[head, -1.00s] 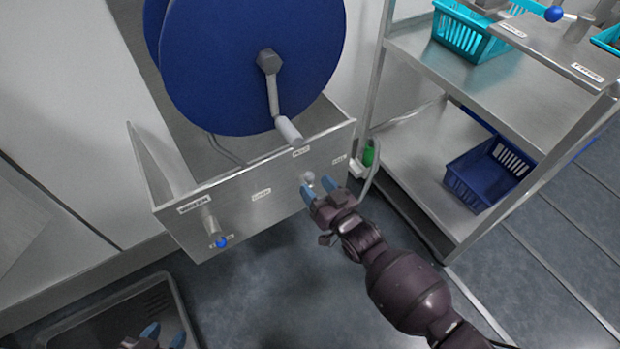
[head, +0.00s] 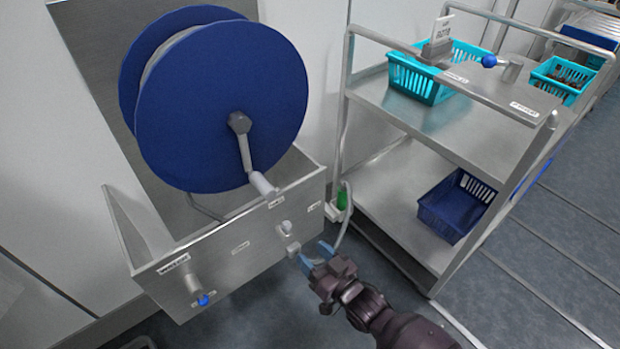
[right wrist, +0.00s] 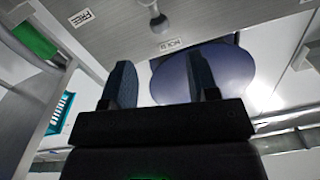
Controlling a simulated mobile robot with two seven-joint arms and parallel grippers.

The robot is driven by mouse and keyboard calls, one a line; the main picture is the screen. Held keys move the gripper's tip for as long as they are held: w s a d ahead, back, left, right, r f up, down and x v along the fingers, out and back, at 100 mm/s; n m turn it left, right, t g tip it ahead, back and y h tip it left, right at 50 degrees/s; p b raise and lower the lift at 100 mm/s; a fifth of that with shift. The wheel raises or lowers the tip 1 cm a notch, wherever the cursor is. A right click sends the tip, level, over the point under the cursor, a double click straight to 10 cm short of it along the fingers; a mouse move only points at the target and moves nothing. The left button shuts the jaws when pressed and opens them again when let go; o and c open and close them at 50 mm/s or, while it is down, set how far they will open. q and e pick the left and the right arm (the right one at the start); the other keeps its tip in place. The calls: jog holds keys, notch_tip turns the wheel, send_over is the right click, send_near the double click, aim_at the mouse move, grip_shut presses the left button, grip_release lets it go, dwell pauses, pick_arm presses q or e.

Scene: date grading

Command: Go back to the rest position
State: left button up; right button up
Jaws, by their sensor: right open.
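My right gripper (head: 315,257) is open and empty in the head view. It is in front of the lower right part of a steel trough's front panel (head: 240,250), just below a round pale knob (head: 284,228). In the right wrist view the two blue fingers of the gripper (right wrist: 158,85) stand apart with nothing between them, and the knob (right wrist: 158,22) shows beyond them. A large blue reel (head: 220,105) with a crank handle (head: 262,184) sits above the trough. My left gripper is not in view.
A steel cart (head: 420,120) stands close on the right, with teal baskets (head: 420,80) on top and a dark blue basket (head: 455,205) on its lower shelf. A blue-tipped tap (head: 195,285) sticks out of the panel's left. A hose (head: 347,215) hangs between trough and cart.

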pick_arm(q)
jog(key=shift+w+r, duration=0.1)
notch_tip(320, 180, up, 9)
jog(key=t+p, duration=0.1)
jog(key=p, duration=1)
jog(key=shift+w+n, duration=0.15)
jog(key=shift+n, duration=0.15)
pick_arm(e)
jog(key=s+d+r+m+g+h, duration=0.1)
jog(key=s+d+r+h, duration=0.2)
jog(key=s+d, duration=0.5)
jog(key=s+d+r+m+g+h, duration=0.1)
jog(key=s+d+r+m+h, duration=0.1)
jog(key=s+d, duration=0.6)
jog(key=s+d+r+m+g+h, duration=0.1)
jog(key=s+d+r+h, duration=0.4)
jog(key=s, duration=0.8)
jog(key=d+h, duration=0.1)
jog(key=d, duration=0.2)
jog(key=shift+s+d, duration=0.3)
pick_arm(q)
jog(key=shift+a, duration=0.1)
